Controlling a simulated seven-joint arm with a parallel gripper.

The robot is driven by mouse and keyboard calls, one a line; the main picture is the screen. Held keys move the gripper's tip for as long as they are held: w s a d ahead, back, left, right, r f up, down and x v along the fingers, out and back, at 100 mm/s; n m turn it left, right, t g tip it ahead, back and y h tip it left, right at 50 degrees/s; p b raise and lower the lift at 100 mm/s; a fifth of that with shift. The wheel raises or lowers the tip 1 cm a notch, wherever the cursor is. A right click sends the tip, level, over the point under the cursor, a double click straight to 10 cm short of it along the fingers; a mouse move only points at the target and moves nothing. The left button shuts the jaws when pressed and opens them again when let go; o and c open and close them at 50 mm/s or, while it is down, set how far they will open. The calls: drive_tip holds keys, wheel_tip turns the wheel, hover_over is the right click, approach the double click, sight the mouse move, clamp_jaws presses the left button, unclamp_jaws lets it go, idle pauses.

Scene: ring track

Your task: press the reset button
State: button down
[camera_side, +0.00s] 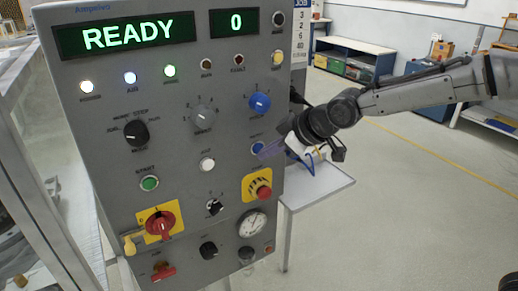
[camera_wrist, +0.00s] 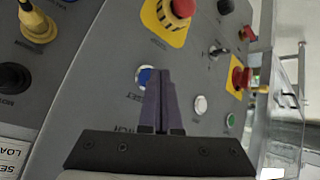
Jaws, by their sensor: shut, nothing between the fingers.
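The reset button is a blue round button (camera_side: 257,148) on the grey control panel, right of the white button. In the wrist view the blue button (camera_wrist: 143,77) shows beside my fingertips, partly covered by them, with part of its label below. My gripper (camera_side: 264,153) comes from the right with its fingers shut and empty, tips at the button. In the wrist view the two fingers of my gripper (camera_wrist: 159,74) lie together. I cannot tell whether the tips touch the button or stop just short.
The panel display (camera_side: 127,36) reads READY, and a smaller one (camera_side: 235,21) reads 0. Nearby are a blue knob (camera_side: 259,103), a white button (camera_side: 207,164), a red mushroom button (camera_side: 263,191) and a green button (camera_side: 149,183). A small side table (camera_side: 325,187) stands right of the panel.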

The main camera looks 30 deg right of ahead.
drive_tip(key=shift+s, duration=0.35)
drive_tip(key=s, duration=0.5)
idle(0.4)
idle(0.6)
drive_tip(key=s+d+r+m+t+h, duration=0.1)
drive_tip(key=s+d+r+m, duration=0.1)
drive_tip(key=s+d+r, duration=0.35)
drive_tip(key=s+d+r+m+t+h, duration=0.1)
drive_tip(key=s+d+r+m, duration=0.15)
drive_tip(key=d, duration=0.55)
drive_tip(key=s+d+f+m+g, duration=0.1)
drive_tip(key=s+f, duration=0.2)
drive_tip(key=s, duration=0.3)
drive_tip(key=s+d+f+m+g, duration=0.1)
drive_tip(key=s+f+g, duration=0.1)
drive_tip(key=s, duration=0.5)
drive_tip(key=s+d+f+m+g+h, duration=0.1)
drive_tip(key=s+f+g, duration=0.1)
drive_tip(key=s+f, duration=0.2)
drive_tip(key=s, duration=0.3)
drive_tip(key=shift+d, duration=0.2)
